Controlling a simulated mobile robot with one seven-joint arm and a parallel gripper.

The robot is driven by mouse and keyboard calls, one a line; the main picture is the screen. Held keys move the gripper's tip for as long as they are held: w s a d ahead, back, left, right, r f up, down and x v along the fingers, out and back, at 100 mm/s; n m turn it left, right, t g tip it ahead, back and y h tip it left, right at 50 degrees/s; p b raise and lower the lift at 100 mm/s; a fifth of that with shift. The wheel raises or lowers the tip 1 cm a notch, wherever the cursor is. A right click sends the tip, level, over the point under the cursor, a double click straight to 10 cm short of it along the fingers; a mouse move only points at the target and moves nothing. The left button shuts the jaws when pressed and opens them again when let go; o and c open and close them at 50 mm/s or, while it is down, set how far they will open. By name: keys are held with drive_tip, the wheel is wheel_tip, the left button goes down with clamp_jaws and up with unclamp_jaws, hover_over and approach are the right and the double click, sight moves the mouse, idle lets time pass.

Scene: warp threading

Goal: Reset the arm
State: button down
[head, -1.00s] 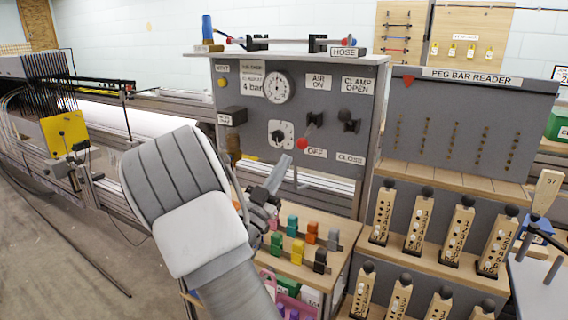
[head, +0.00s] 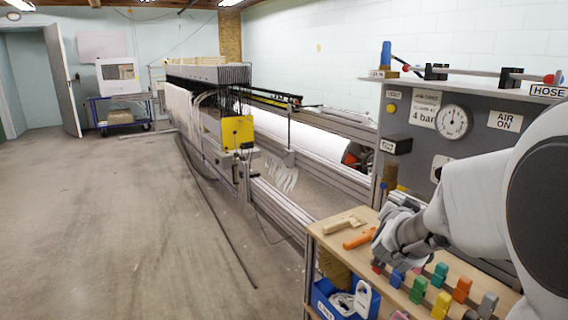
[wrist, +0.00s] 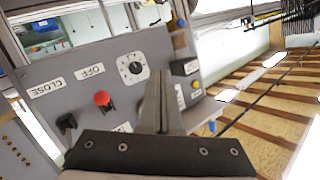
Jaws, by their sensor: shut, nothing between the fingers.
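My arm reaches in from the right edge of the head view. My gripper (head: 382,262) is low over the back part of the wooden bench, close to an orange-handled tool (head: 360,239) and the coloured clips. My forearm and wrist hide part of it there. In the wrist view its two fingers (wrist: 161,78) lie together, shut, with nothing held. Beyond them is the grey control panel (wrist: 90,68), seen tilted and turned over, with a red-knobbed lever (wrist: 102,99) and a round dial (wrist: 132,68).
The same panel, with a pressure gauge (head: 453,121), stands behind my arm in the head view. A blue bin (head: 322,299) sits below the bench edge. A long loom machine (head: 240,130) runs along the wall. Floor at left (head: 90,210) is clear.

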drive_tip(key=s+a+n+g+y, duration=0.1)
drive_tip(key=s+a+n+y, duration=0.4)
drive_tip(key=a, duration=0.3)
drive_tip(key=s+a+f+n+g+y, duration=0.15)
drive_tip(key=s+g, duration=0.25)
drive_tip(key=s, duration=0.8)
drive_tip(key=s+a+f+n+g+y, duration=0.1)
drive_tip(key=s+a+f+n+g, duration=0.15)
drive_tip(key=s, duration=0.95)
wheel_tip(320, 180, up, 21)
drive_tip(key=s+p, duration=0.1)
drive_tip(key=p, duration=1.9)
drive_tip(key=shift+a+n+g+h+p, duration=0.35)
drive_tip(key=shift+n+g, duration=0.05)
drive_tip(key=shift+g, duration=0.05)
